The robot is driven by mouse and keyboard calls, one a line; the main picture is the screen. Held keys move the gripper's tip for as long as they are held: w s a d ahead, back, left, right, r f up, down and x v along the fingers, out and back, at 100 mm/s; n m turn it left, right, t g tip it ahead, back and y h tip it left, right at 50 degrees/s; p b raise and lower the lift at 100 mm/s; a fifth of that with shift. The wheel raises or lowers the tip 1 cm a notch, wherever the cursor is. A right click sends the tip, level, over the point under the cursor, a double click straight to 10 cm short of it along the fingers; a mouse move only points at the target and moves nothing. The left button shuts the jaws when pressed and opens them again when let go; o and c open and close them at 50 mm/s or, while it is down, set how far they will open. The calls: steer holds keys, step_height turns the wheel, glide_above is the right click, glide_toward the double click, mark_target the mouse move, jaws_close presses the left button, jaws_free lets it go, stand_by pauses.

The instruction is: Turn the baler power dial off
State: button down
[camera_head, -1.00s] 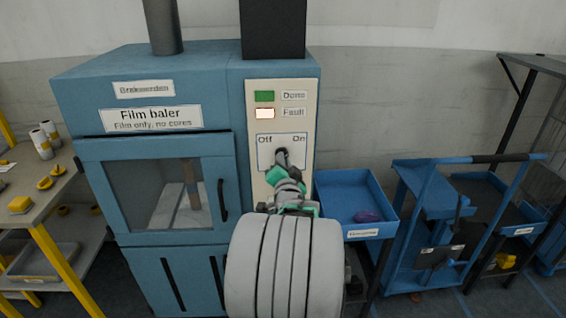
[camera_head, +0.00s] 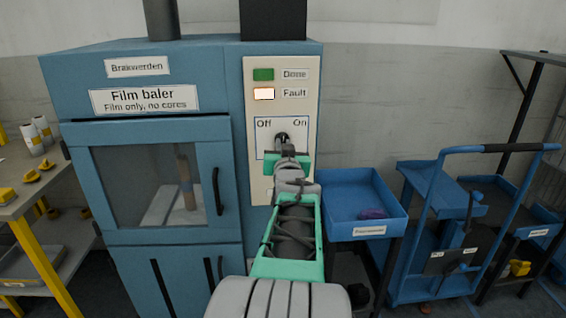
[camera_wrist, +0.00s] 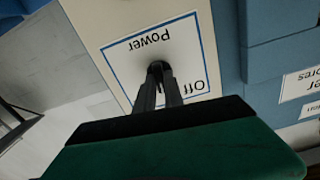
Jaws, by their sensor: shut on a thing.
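The blue film baler (camera_head: 60,85) has a cream control panel (camera_head: 262,185) with a green Done lamp, a lit Fault lamp and a dial plate marked Off on the left and On on the right. The dark power dial (camera_head: 283,137) sits between these words, partly hidden by my gripper (camera_head: 283,146). In the wrist view, my gripper (camera_wrist: 158,80) has both fingers close together at the dial (camera_wrist: 159,68), shut on it. The plate there reads Power and Off, upside down. The dial's pointing direction is hidden by the fingers.
A blue tray (camera_head: 345,222) holding a purple item stands right of the baler. A blue cart (camera_head: 415,270) with a dark handle is farther right. A workbench (camera_head: 30,190) with yellow items is at the left. The baler door (camera_head: 140,232) is shut.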

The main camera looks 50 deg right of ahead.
steer(key=n+b, duration=1)
steer(key=b, duration=0.2)
steer(key=shift+f, duration=0.15)
stand_by(0.3)
steer(key=c, duration=1.4)
jaws_free()
steer(key=shift+c, duration=0.2)
steer(key=v, duration=0.8)
